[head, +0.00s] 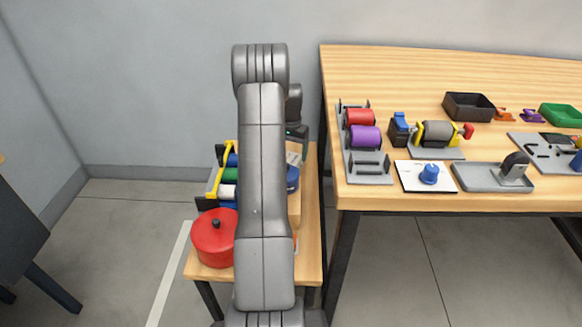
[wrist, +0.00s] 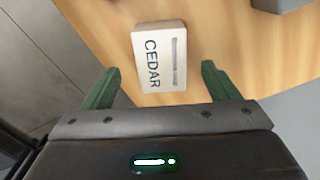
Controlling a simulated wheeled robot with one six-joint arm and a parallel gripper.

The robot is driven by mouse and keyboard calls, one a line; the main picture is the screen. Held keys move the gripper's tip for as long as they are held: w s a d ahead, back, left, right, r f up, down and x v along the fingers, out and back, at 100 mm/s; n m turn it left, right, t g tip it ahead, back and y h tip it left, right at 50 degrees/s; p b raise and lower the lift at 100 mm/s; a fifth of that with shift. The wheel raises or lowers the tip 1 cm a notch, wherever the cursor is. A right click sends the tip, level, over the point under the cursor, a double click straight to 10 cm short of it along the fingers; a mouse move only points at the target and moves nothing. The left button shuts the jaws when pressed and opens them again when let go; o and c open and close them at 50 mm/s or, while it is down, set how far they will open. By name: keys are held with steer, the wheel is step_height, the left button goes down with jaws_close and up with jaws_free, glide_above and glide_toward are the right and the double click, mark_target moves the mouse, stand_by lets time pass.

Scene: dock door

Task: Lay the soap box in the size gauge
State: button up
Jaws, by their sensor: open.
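A white box marked CEDAR (wrist: 160,58), which looks like the soap box, lies on a wooden surface in the wrist view. My gripper (wrist: 159,72) is open, with its two green fingers apart. The box appears ahead of the fingertips and between their lines, and I see no finger touching it. In the head view my arm hides most of the gripper and of the small wooden table (head: 311,245) below it. I cannot tell for sure which item is the size gauge.
A red lidded pot (head: 213,240) and a rack with coloured rolls (head: 226,178) stand left of my arm on the small table. The large table (head: 400,70) at right holds a roller stand (head: 368,181), a grey tray (head: 478,180), a black bin (head: 468,107) and a green bin (head: 561,115). Its back left is clear.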

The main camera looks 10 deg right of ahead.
steer(key=f, duration=0.2)
steer(key=f+b, duration=0.1)
steer(key=f, duration=0.1)
steer(key=shift+w+f, duration=0.2)
steer(key=shift+f, duration=0.2)
steer(key=shift+r, duration=0.15)
steer(key=c, duration=1.4)
